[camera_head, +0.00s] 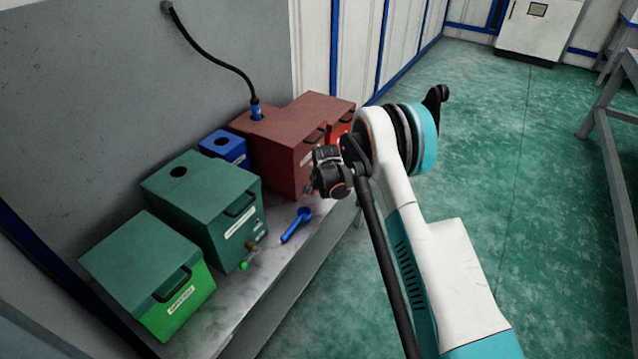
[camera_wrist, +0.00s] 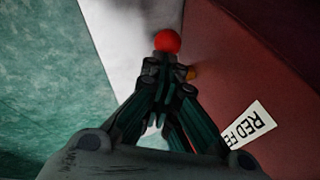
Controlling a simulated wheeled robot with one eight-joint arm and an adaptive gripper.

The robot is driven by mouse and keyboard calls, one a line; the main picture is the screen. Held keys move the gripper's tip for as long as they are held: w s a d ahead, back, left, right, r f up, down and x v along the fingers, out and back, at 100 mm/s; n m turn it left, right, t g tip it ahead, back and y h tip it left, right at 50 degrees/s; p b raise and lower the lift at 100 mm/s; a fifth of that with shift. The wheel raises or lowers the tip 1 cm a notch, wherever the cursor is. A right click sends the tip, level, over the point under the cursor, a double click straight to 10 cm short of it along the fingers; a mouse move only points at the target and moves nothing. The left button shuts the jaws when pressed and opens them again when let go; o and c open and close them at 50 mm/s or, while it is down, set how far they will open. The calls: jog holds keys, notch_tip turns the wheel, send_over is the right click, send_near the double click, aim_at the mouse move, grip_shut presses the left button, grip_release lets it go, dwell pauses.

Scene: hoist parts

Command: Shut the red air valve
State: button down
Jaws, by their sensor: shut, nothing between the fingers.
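The red air valve shows in the wrist view as a round red knob (camera_wrist: 167,41) just beyond my fingertips, with a bit of brass fitting (camera_wrist: 190,74) to its right. My gripper (camera_wrist: 168,66) is shut and empty, its fingertips at or very near the knob; I cannot tell whether they touch. The dark red box (camera_wrist: 270,80) with a "RED FE…" label is on the right. In the head view my gripper (camera_head: 318,180) is in front of the dark red box (camera_head: 277,145) and hides most of the valve.
Two green boxes (camera_head: 200,190) (camera_head: 140,262) stand left on the grey bench (camera_head: 222,318); the farther has a green-knobbed valve (camera_head: 244,265). A blue box (camera_head: 222,147) is behind. A blue handled tool (camera_head: 297,224) lies left of my gripper. The green floor (camera_head: 530,180) is open at right.

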jog(key=shift+d+r, duration=0.1)
jog(key=s+d+r+n+p, duration=0.25)
jog(key=s+r, duration=0.55)
jog(key=r, duration=0.5)
jog(key=s+d+r+n+p, duration=0.1)
jog(key=s+d+r, duration=0.2)
jog(key=s+r, duration=0.75)
jog(key=s+d+r+n+p, duration=0.1)
jog(key=s+d+r+n, duration=0.3)
jog(key=r, duration=1.1)
jog(key=s+d+r+n, duration=0.1)
jog(key=s, duration=1.3)
jog(key=s+d+r+n+t, duration=0.1)
jog(key=s+d+n, duration=0.1)
jog(key=s, duration=1.2)
jog(key=shift+s+d+h, duration=0.2)
jog(key=shift+d+h, duration=0.1)
